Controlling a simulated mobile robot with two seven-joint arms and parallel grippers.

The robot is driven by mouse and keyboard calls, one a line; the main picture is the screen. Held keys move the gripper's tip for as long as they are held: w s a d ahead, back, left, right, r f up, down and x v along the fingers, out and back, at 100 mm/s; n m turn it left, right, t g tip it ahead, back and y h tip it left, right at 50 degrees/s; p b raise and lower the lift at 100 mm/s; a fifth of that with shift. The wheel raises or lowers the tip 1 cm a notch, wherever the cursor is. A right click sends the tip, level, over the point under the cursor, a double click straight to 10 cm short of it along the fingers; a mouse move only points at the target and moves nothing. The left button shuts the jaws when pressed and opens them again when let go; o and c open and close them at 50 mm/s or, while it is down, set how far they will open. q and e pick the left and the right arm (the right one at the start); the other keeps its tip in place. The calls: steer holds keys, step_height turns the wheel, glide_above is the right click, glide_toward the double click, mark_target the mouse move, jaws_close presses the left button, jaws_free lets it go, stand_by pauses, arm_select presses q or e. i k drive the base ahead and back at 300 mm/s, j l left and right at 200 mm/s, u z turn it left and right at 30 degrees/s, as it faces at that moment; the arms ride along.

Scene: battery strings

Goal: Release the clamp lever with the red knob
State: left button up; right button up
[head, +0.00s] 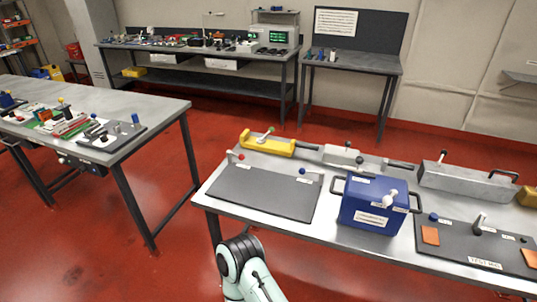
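A small red knob (241,157) shows at the back left corner of a dark grey mat (262,194) on the near metal table. A short pale post stands just left of it. The clamp under the knob is too small to make out, and I cannot tell how its lever is set. A blue knob (302,171) on a similar small fitting is at the mat's back right. Part of my own arm shows at the bottom centre, in front of the table's left end. Neither of my grippers is in view.
A yellow block with a green knob (270,131) lies behind the mat. A blue box (373,202) with handles stands right of it. A second dark mat (465,238) with orange pads is further right. The left mat's surface is clear. Another workbench (150,103) stands left across the red floor.

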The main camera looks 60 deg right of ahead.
mark_target(241, 157)
steer(key=z, duration=1.65)
steer(key=i, duration=0.1)
